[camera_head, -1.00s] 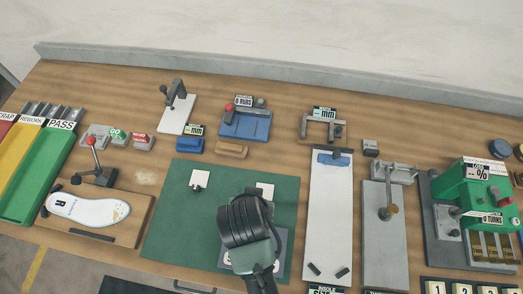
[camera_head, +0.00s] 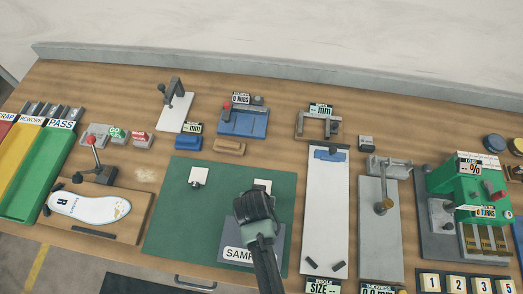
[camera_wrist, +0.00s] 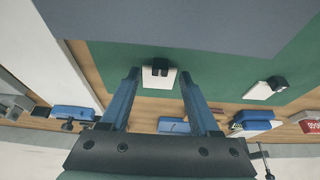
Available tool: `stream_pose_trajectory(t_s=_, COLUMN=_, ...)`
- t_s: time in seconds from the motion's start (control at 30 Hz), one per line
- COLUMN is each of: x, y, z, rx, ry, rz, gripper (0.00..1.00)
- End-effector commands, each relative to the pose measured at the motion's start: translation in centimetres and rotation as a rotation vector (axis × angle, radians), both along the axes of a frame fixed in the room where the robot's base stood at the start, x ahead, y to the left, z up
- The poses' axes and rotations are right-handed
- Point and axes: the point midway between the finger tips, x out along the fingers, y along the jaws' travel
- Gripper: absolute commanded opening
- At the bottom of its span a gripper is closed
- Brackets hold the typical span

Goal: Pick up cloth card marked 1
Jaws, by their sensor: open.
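A small white card marked 1 (camera_head: 430,282) lies at the lower right in the head view, first in a row of numbered cards on a dark holder. I cannot tell its material. It does not show in the wrist view. My gripper (camera_head: 254,207) is over the green mat, well to the left of the card. In the wrist view my gripper (camera_wrist: 160,82) has its two blue fingers apart, with nothing held between them. A white square with a black clip on the mat shows beyond the fingertips.
The green mat (camera_head: 172,232) bears a grey sample plate (camera_head: 238,252). A white-topped board (camera_head: 325,215), a grey clamp plate (camera_head: 380,235) and a green machine (camera_head: 452,180) stand between my gripper and the right side. An insole (camera_head: 88,207) lies at left.

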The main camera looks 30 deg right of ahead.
Motion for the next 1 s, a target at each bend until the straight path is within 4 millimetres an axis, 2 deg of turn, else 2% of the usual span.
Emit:
stream_pose_trajectory(t_s=0.17, x=0.48, y=-0.31, z=-1.32, rx=-0.001, ry=-0.001, rz=0.0, gripper=0.62)
stream_pose_trajectory(t_s=0.43, x=0.51, y=-0.35, z=-1.49, rx=-0.001, ry=-0.001, rz=0.0, gripper=0.62)
stream_pose_trajectory(t_s=0.47, x=0.51, y=-0.34, z=-1.49, rx=-0.001, ry=-0.001, rz=0.0, gripper=0.59)
stream_pose_trajectory(t_s=0.8, x=0.49, y=-0.33, z=-1.49, rx=-0.001, ry=-0.001, rz=0.001, gripper=0.0)
stream_pose_trajectory(t_s=1.0, x=0.5, y=-0.33, z=-1.47, rx=-0.001, ry=-0.001, rz=0.001, gripper=0.0)
